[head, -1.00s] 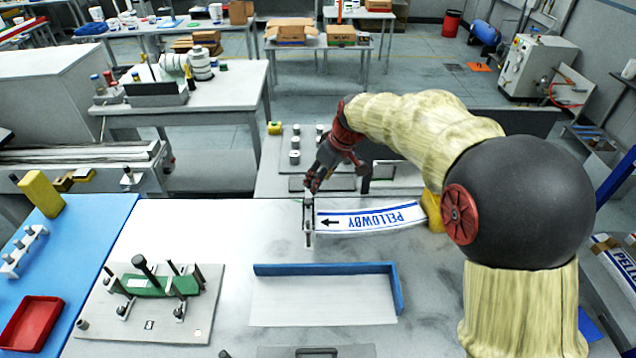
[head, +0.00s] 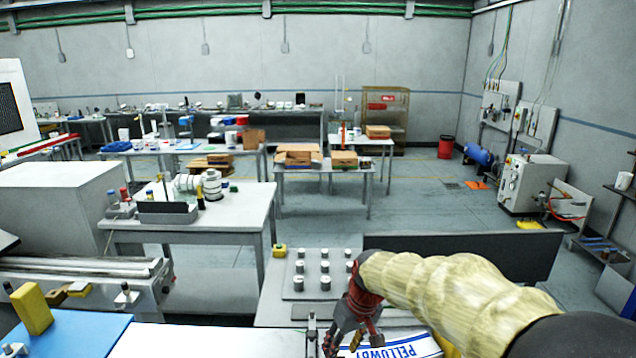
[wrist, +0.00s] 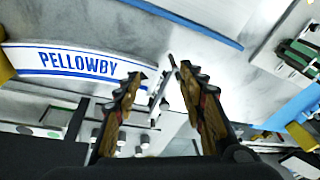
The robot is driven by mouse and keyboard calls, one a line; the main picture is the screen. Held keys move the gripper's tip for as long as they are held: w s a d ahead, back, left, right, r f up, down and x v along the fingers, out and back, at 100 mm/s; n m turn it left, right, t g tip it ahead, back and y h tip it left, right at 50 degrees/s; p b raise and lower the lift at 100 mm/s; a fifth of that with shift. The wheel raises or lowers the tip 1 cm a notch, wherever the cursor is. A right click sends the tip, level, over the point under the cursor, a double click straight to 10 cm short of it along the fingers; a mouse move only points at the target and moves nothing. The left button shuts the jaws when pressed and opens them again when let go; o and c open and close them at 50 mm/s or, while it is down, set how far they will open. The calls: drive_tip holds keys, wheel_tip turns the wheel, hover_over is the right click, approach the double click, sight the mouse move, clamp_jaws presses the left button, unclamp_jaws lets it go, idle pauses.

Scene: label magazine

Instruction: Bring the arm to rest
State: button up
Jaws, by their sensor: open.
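My gripper (head: 346,340) is low in the head view, above the near edge of the worktable, with its fingertips close to the lower border. In the wrist view my gripper (wrist: 158,68) has its two jagged fingers apart with nothing between them. The white label strip with blue PELLOWBY lettering (head: 398,350) shows partly at the bottom of the head view, just right of the gripper. My arm, in a pale ribbed sleeve, reaches in from the lower right.
A board with several metal cylinders (head: 298,283) lies just beyond the gripper. A dark panel (head: 470,250) stands behind the arm. A bench with white rolls (head: 262,205) is at the left. A blue-edged tray (wrist: 185,20) and a green fixture (wrist: 300,52) show in the wrist view.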

drive_tip(key=s+d+r+m+t+b, duration=0.1)
drive_tip(key=s+d, duration=0.3)
drive_tip(key=s, duration=0.5)
drive_tip(key=s+d+r+m+t+h+b, duration=0.1)
drive_tip(key=s+d+r, duration=0.3)
drive_tip(key=s, duration=0.5)
drive_tip(key=s+d+r+m+t+h+b, duration=0.1)
drive_tip(key=s+d+r+m+t, duration=0.1)
drive_tip(key=s+d, duration=0.3)
drive_tip(key=shift+s+r+m, duration=0.3)
drive_tip(key=shift+s+r, duration=0.4)
drive_tip(key=shift+s, duration=1.25)
